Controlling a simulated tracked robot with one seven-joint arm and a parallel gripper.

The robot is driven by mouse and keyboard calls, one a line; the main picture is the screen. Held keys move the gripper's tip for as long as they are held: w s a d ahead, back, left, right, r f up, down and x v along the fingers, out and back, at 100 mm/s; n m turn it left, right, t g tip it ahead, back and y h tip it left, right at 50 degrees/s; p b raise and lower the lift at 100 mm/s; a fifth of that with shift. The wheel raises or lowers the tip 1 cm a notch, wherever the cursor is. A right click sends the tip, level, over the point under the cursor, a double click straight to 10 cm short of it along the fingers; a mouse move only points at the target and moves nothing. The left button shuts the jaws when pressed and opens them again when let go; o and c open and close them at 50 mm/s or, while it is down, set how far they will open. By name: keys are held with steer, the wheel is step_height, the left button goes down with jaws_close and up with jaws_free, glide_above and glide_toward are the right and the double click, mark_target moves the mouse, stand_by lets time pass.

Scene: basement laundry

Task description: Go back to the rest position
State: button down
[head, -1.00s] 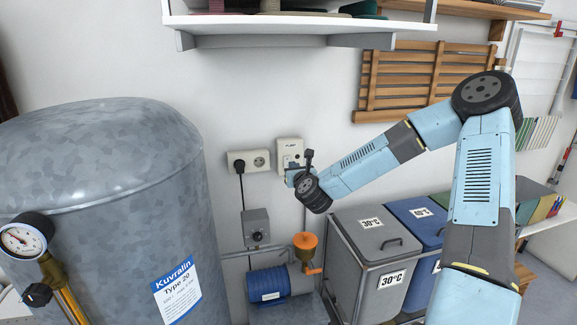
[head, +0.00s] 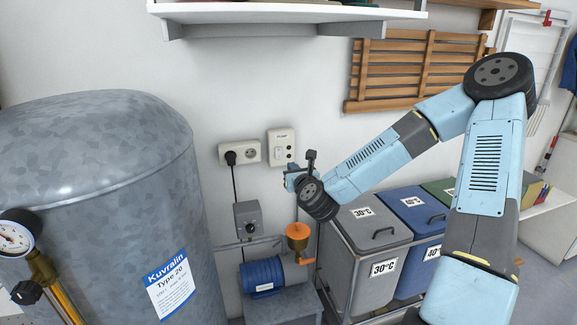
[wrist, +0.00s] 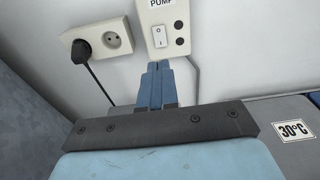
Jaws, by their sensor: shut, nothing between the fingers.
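My gripper (wrist: 158,67) is shut and empty, its blue fingers together in the wrist view. In the head view my gripper (head: 290,180) is small and partly hidden by the wrist joint, just below the pump switch box. The white pump switch box (head: 282,147) is on the wall; it also shows in the wrist view (wrist: 164,28), above the fingertips. My fingertips appear just below the box's rocker switch, and I cannot tell whether they touch it. My arm reaches leftward from the right side with its elbow raised.
A wall socket (head: 240,152) with a black plug is left of the switch box. A large grey tank (head: 95,150) with a gauge stands at left. A blue pump (head: 262,275) and lidded bins (head: 375,235) are below the arm. A shelf (head: 285,14) overhangs above; a wooden rack (head: 420,65) hangs behind.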

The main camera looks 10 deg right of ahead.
steer(key=s+a+f+n+g+y, duration=0.25)
steer(key=s+a+n+g, duration=0.2)
steer(key=n, duration=0.95)
steer(key=s+d+r+n+g+h, duration=0.1)
steer(key=s+d+r+n, duration=0.4)
steer(key=s, duration=0.5)
steer(key=s+d+r+n+g+h, duration=0.2)
steer(key=s+r+n, duration=0.5)
steer(key=s, duration=0.4)
steer(key=s+d+r+n+g+h, duration=0.2)
steer(key=s+d+r+n+g, duration=0.2)
steer(key=s+d+r+n, duration=0.3)
steer(key=s+n, duration=0.1)
steer(key=s, duration=0.2)
steer(key=shift+s+d, duration=0.15)
steer(key=shift+d, duration=0.15)
steer(key=c, duration=1.9)
jaws_free()
